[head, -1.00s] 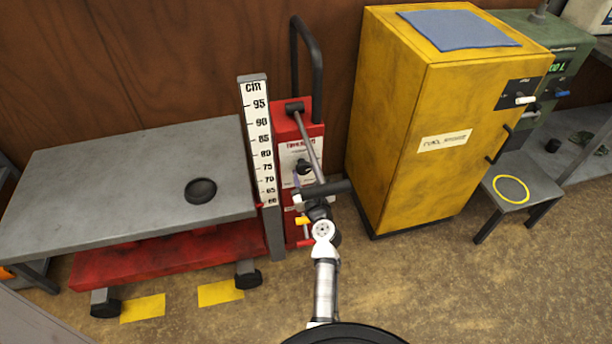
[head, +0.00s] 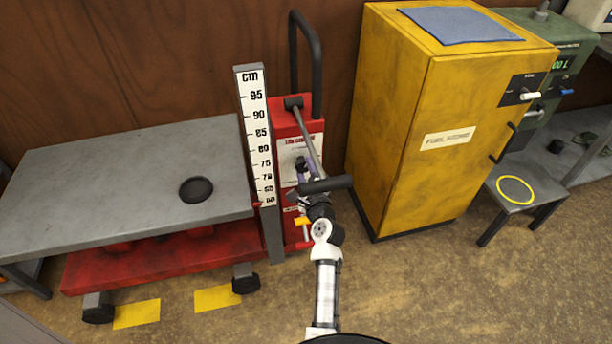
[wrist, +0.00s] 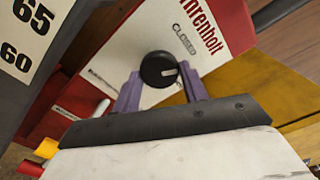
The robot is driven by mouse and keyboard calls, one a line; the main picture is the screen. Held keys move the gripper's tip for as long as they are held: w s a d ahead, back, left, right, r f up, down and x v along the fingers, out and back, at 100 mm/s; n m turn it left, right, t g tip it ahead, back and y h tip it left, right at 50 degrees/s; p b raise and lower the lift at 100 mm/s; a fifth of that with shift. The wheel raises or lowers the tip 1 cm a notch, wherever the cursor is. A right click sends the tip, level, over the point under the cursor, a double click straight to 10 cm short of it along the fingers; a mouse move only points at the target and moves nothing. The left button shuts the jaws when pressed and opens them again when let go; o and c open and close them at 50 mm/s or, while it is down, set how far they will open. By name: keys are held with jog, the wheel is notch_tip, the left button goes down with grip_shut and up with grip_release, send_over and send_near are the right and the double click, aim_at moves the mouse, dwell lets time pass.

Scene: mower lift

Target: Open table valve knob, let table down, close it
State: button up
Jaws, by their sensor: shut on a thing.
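The black valve knob (wrist: 158,69) with a white mark sits on the white panel of the red lift unit, below the word CLOSED. It also shows in the head view (head: 300,163). My gripper (wrist: 160,88) has its purple fingers on either side of the knob and is shut on it. The grey lift table (head: 110,170) is at the left, above a red base. A cm scale (head: 258,135) stands at its right end, and the table edge is near the scale's lowest numbers.
A black pump handle (head: 325,185) crosses in front of the red unit, close to my arm. A yellow cabinet (head: 430,160) stands to the right. A dark round disc (head: 196,189) lies on the table. The floor in front is clear.

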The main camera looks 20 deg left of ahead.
jog(key=n+b, duration=0.2)
jog(key=n, duration=0.3)
jog(key=shift+r+b, duration=0.1)
jog(key=shift+b, duration=0.2)
dwell(0.4)
jog(key=o, duration=1)
jog(key=shift+s+d, duration=0.2)
jog(key=shift+s, duration=0.05)
jog(key=b+v, duration=0.2)
jog(key=v, duration=1.1)
